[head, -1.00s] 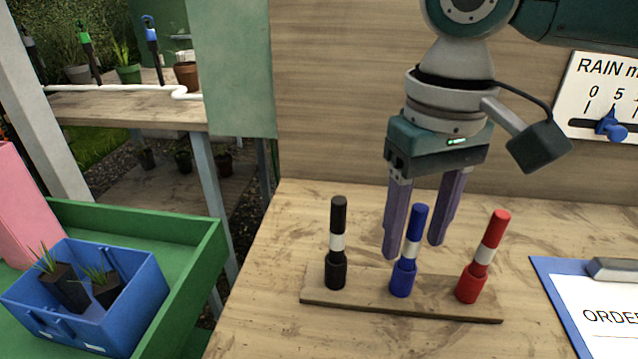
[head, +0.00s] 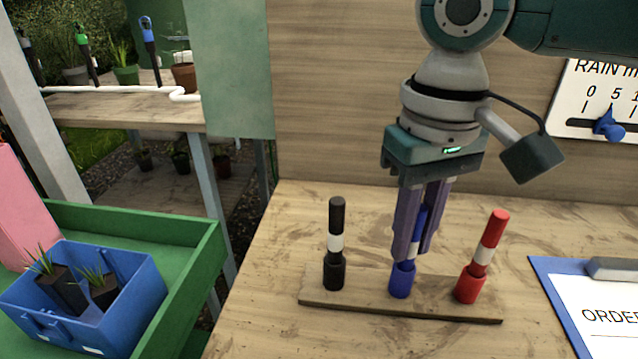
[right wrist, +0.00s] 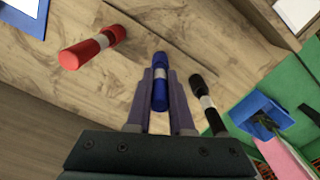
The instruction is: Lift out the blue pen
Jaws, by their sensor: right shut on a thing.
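The blue pen (head: 401,280) stands upright in a wooden strip holder (head: 365,291) on the bench, between a black pen (head: 335,244) and a red pen (head: 484,256). My right gripper (head: 414,256) points down and is shut on the blue pen, with its purple fingers on either side of the upper part. The blue pen also shows between the fingers in the right wrist view (right wrist: 159,92). The fingers partly hide its white band and cap in the head view. The pen's foot is still at the holder. My left gripper is not in view.
A clipboard (head: 590,310) lies at the right of the bench. A green cart tray (head: 190,262) with a blue planter box (head: 130,305) stands at the left. A rain gauge board (head: 590,80) hangs at the back right. The bench in front of the holder is clear.

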